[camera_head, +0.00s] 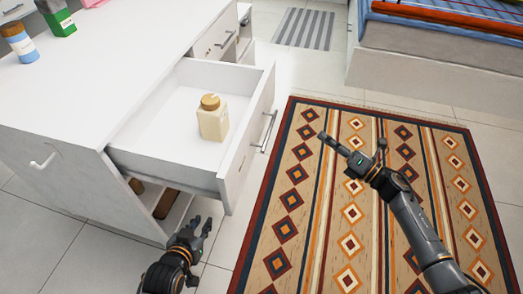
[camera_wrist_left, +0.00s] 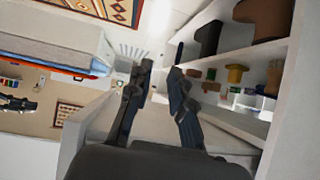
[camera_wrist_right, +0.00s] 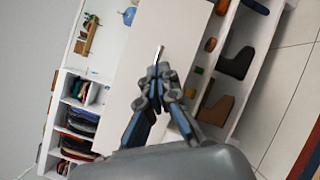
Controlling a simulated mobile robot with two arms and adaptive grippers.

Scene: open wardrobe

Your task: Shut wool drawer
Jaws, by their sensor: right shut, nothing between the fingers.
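The white drawer (camera_head: 150,125) of the low cabinet stands pulled out, with a cream jar (camera_head: 213,122) with a brown lid inside. No wool or label shows on it. Its front panel (camera_head: 237,165) carries a metal bar handle (camera_head: 267,132). My right gripper (camera_head: 326,137) is shut and empty, to the right of the front, above the rug and apart from the handle. In the right wrist view its closed fingertips (camera_wrist_right: 158,72) overlap a handle (camera_wrist_right: 159,54). My left gripper (camera_head: 201,225) is open and empty, low beside the drawer's near front corner; its fingers are apart in the left wrist view (camera_wrist_left: 160,72).
A white cabinet top (camera_head: 95,80) holds a blue bottle (camera_head: 20,42) and a green container (camera_head: 57,17).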

